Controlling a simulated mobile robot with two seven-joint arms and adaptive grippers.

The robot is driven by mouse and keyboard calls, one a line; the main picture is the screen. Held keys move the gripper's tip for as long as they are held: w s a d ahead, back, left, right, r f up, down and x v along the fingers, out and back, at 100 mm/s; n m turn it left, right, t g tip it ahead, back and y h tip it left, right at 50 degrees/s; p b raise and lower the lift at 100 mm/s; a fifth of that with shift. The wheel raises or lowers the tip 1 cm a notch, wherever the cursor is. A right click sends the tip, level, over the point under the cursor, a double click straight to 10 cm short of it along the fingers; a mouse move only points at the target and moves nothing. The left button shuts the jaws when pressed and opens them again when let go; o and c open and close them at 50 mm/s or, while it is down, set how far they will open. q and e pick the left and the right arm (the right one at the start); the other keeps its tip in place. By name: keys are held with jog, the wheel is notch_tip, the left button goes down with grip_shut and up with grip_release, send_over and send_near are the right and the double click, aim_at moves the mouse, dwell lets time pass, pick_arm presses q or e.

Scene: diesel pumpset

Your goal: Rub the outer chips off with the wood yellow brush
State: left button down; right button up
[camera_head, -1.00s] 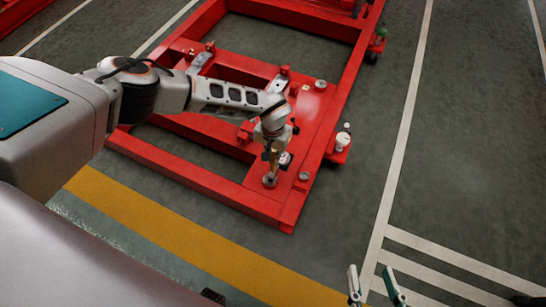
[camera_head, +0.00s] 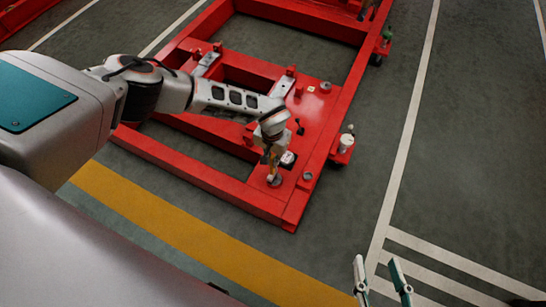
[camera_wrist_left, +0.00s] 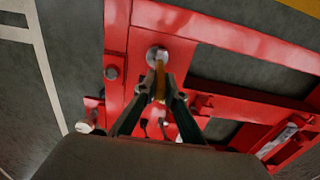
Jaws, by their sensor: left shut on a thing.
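My left gripper (camera_head: 271,155) is shut on the yellow wooden brush (camera_wrist_left: 160,82), which it holds pointing down over the corner of the red frame. The brush's lower end is at a round grey metal fitting (camera_wrist_left: 157,53) on the frame, which also shows in the head view (camera_head: 274,181). I cannot tell whether the brush touches it. Chips are too small to make out. My right gripper (camera_head: 376,260) is at the bottom of the head view, with its two fingers apart and nothing between them, over the floor.
The red steel frame (camera_head: 225,189) has other round fittings (camera_head: 325,86) and raised brackets. A small side bracket holds a white item (camera_head: 346,141). The grey floor to the right, with white lines (camera_head: 407,130), is clear. A yellow stripe (camera_head: 190,235) runs in front.

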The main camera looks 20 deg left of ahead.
pick_arm(q)
jog(key=shift+s+p, duration=0.3)
jog(key=shift+s, duration=0.3)
pick_arm(e)
jog(key=shift+w+r, duration=0.25)
jog(key=shift+r, duration=0.4)
jog(key=shift+f, duration=0.1)
pick_arm(q)
jog(key=shift+w+f, duration=0.1)
jog(key=shift+w, duration=0.15)
jog(key=shift+w+b, duration=0.35)
pick_arm(e)
jog(key=shift+s+f, duration=0.25)
jog(key=shift+f, duration=0.3)
pick_arm(q)
jog(key=shift+w+b, duration=0.55)
jog(key=shift+w, duration=0.45)
pick_arm(e)
jog(key=shift+s+f+g, duration=0.15)
jog(key=shift+s+f, duration=0.1)
jog(key=shift+f, duration=0.3)
jog(key=shift+s+f+g, duration=0.15)
jog(key=shift+s+f, duration=0.05)
jog(key=shift+f, duration=0.35)
